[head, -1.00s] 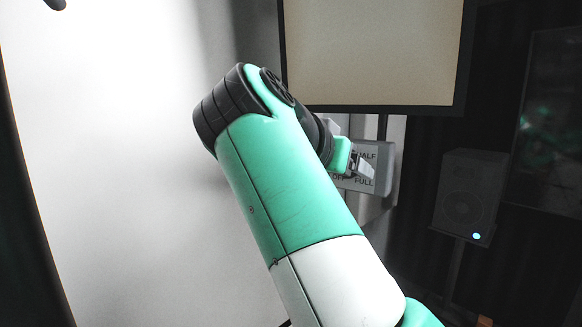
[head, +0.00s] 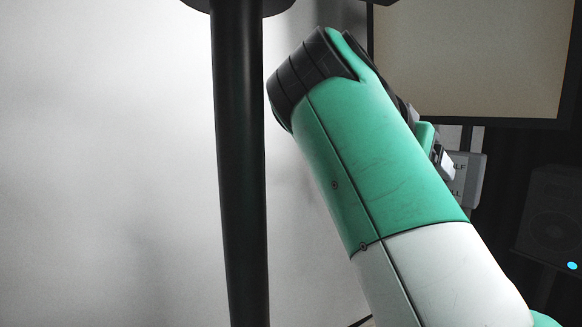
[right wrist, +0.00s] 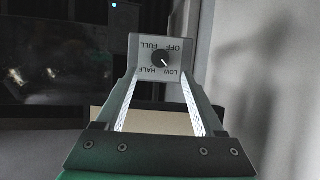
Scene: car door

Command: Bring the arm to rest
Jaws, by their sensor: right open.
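The grey dial panel (head: 470,182) on the wall is partly hidden behind my right arm in the head view. In the right wrist view the panel (right wrist: 142,47) appears upside down, with a black knob (right wrist: 159,60) and the words OFF, LOW, HALF and FULL. The knob's white mark appears to point toward LOW. My right gripper (right wrist: 161,82) is open and empty, its fingers framing the lower part of the panel in that view, with the knob beyond them. In the head view the right gripper (head: 446,161) is largely hidden by its arm. My left gripper is not in view.
A black vertical post (head: 240,170) stands left of the right arm in the head view. A framed beige board (head: 470,60) hangs above the panel. A dark speaker (head: 552,215) stands at the right. The pale wall (head: 110,170) at left is bare.

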